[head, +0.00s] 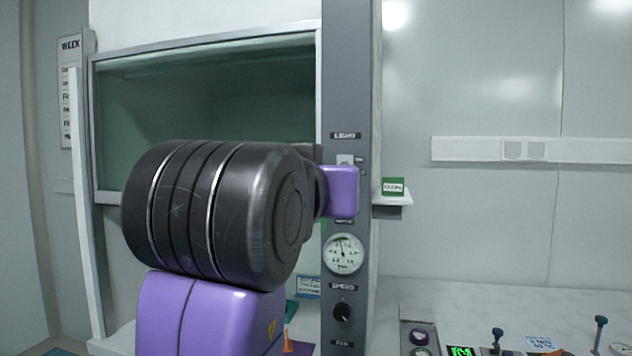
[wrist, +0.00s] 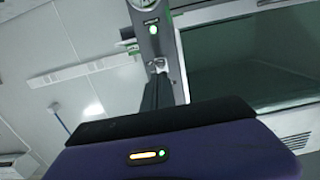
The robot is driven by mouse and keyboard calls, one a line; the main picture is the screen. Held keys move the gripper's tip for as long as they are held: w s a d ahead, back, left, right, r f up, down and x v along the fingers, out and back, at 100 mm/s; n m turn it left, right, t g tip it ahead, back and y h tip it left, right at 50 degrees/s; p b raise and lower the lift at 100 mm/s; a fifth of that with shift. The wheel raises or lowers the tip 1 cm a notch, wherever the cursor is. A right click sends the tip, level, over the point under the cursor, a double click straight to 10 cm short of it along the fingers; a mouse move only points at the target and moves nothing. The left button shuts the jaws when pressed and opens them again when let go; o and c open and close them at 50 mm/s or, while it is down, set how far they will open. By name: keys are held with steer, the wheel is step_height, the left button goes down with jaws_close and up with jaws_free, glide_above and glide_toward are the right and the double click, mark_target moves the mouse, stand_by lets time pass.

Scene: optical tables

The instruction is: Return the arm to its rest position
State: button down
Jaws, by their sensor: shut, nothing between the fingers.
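My arm fills the left and middle of the head view, with a purple link below, a large black joint and a smaller purple part at its right end. My gripper (wrist: 165,118) shows at the bottom of the wrist view as a dark purple housing with a black front edge and two small lights, one orange and one green. It is shut and empty. Its fingers are not clear in the head view. The wrist view is turned over, with the grey column (wrist: 152,45) beyond the gripper.
A fume hood with a dark green window (head: 215,95) stands behind the arm. The grey column (head: 347,60) beside it carries a gauge (head: 343,253) and a knob (head: 342,312). A small shelf (head: 392,198) holds a green box (head: 393,187). Control levers stand at the lower right.

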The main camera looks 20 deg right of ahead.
steer(key=shift+r, duration=0.15)
step_height(320, 180, up, 6)
steer(key=a+n+t, duration=0.1)
steer(key=a+t, duration=0.2)
steer(key=t, duration=0.1)
steer(key=a+f+n+t+y, duration=0.4)
steer(key=a+t, duration=0.1)
steer(key=s+a+f+n+y, duration=0.15)
steer(key=f+n+y, duration=0.3)
steer(key=f, duration=0.65)
steer(key=s+a+f+n+y, duration=0.1)
steer(key=s+f+n+y, duration=0.3)
steer(key=f, duration=0.6)
steer(key=s+d+f+m+g, duration=0.2)
steer(key=s+d+f, duration=0.1)
steer(key=s+f, duration=0.6)
steer(key=s+d+f+m+g+h, duration=0.1)
steer(key=s+d+f+m+g, duration=0.1)
steer(key=s+f, duration=0.8)
steer(key=s+d+f+m+g+h, duration=0.1)
steer(key=s+d+f+g, duration=0.3)
steer(key=s+f, duration=0.5)
steer(key=s+d+m, duration=0.1)
steer(key=s+d, duration=0.1)
steer(key=s, duration=0.4)
steer(key=shift+f+p, duration=0.3)
steer(key=shift+p, duration=0.05)
steer(key=shift+d, duration=0.1)
